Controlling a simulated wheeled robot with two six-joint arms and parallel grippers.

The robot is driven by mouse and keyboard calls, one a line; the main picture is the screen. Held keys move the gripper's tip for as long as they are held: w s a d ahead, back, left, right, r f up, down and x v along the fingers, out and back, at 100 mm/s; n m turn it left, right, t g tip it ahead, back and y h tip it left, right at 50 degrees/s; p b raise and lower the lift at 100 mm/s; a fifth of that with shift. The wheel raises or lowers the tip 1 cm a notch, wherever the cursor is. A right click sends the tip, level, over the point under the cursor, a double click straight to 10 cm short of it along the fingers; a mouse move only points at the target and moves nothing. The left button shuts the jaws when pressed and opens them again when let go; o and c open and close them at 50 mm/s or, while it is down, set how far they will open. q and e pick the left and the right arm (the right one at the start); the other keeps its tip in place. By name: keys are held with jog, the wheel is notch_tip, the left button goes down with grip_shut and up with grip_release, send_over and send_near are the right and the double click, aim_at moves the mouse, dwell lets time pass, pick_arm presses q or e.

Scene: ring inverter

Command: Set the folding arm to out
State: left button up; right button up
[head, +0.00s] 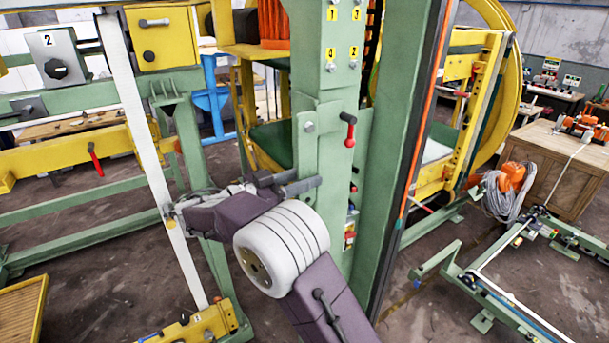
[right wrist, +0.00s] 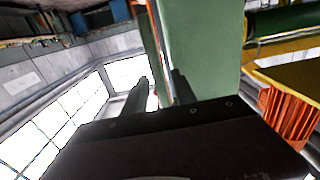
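I cannot tell for sure which part is the folding arm. A long pale bar (head: 138,120) slants down the left of the head view to a yellow bracket (head: 208,322) and may be it. My right gripper (head: 298,182) is right of this bar, with its dark fingers pointing right at the green column (head: 320,110). In the right wrist view its two fingers (right wrist: 160,88) stand apart with background showing between them, and I see nothing held. Whether a finger touches the column is unclear. My left gripper is not in view.
A red-handled lever (head: 349,130) sticks out of the column. Another red handle (head: 95,158) hangs on the left frame. A yellow box (head: 160,37) and a black knob panel (head: 55,58) sit upper left. A wooden crate (head: 545,165) stands right. Some floor is bare.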

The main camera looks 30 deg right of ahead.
jog(key=shift+w+a, duration=0.1)
jog(key=shift+w, duration=0.05)
jog(key=c, duration=0.5)
grip_shut()
jog(key=shift+r, duration=0.1)
dwell(0.6)
